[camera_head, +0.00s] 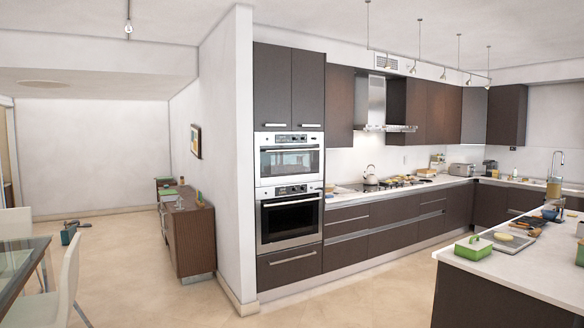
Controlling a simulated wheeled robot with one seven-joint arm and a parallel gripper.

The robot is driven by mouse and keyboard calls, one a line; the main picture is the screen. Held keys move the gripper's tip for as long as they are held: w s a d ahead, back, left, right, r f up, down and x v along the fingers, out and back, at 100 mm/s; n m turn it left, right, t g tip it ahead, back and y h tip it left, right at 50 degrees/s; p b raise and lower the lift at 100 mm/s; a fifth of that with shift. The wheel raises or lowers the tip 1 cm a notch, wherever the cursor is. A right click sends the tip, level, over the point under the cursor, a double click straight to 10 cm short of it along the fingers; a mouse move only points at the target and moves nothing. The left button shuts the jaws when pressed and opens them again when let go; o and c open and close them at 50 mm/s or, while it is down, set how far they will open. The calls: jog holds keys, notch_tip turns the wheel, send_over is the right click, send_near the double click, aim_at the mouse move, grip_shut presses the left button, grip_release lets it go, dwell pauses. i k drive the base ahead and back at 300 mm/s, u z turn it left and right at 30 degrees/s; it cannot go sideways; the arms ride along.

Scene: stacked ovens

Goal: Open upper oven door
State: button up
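The upper oven (290,166) is built into the tall dark cabinet column at the centre of the head view. It is white and silver, with a control panel (291,138) on top. Its door (276,162) looks closed, with a horizontal handle (290,149) along its top edge and a dark window. The lower oven (290,222) sits directly beneath it, also closed, with its own horizontal handle (290,202). I cannot make out my gripper in this view.
A white wall end (242,170) stands just left of the ovens. A kitchen island (500,265) fills the lower right. A glass table (22,262) and white chair (66,285) are at left. A small teal-grey object (70,233) is unclear. Floor before the ovens is clear.

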aim_at(279, 164)
jog(key=u, duration=0.1)
jog(key=i, duration=1.25)
jog(key=u, duration=0.4)
jog(key=i, duration=4.65)
